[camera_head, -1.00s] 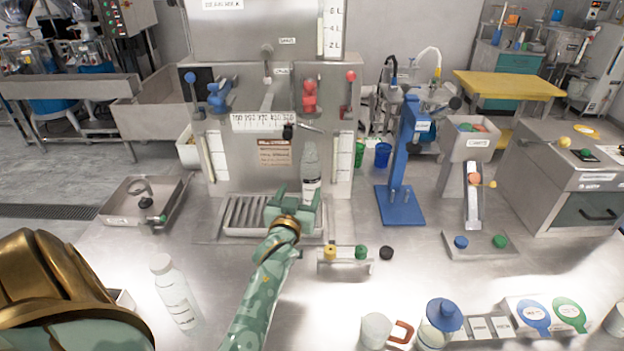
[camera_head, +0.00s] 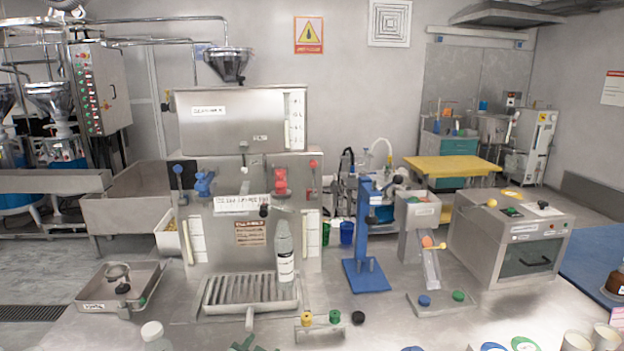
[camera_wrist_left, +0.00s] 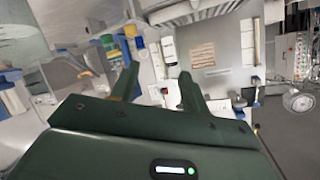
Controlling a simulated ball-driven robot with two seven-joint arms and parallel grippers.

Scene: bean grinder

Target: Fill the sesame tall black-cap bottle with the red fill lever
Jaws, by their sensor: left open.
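The tall bottle (camera_head: 285,258) stands upright and uncapped at the right end of the slatted drip tray (camera_head: 208,298), in front of the filling machine (camera_head: 230,235). Its label is too small to read. A red-knobbed lever (camera_head: 313,168) is on the machine's right side, beside a red valve (camera_head: 280,182). A black cap (camera_head: 358,318) lies on the table right of a small cap rack (camera_head: 318,332). My left gripper (camera_wrist_left: 157,85) is open with nothing between its fingers in the left wrist view. Only a green sliver of it shows at the head view's bottom edge. My right gripper is out of view.
A blue stand (camera_head: 367,240) and a cap chute (camera_head: 430,270) stand right of the machine. A shallow metal tray (camera_head: 95,290) lies left. A bottle top (camera_head: 153,332) shows at the bottom left. Steel table between tray and chute is partly clear.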

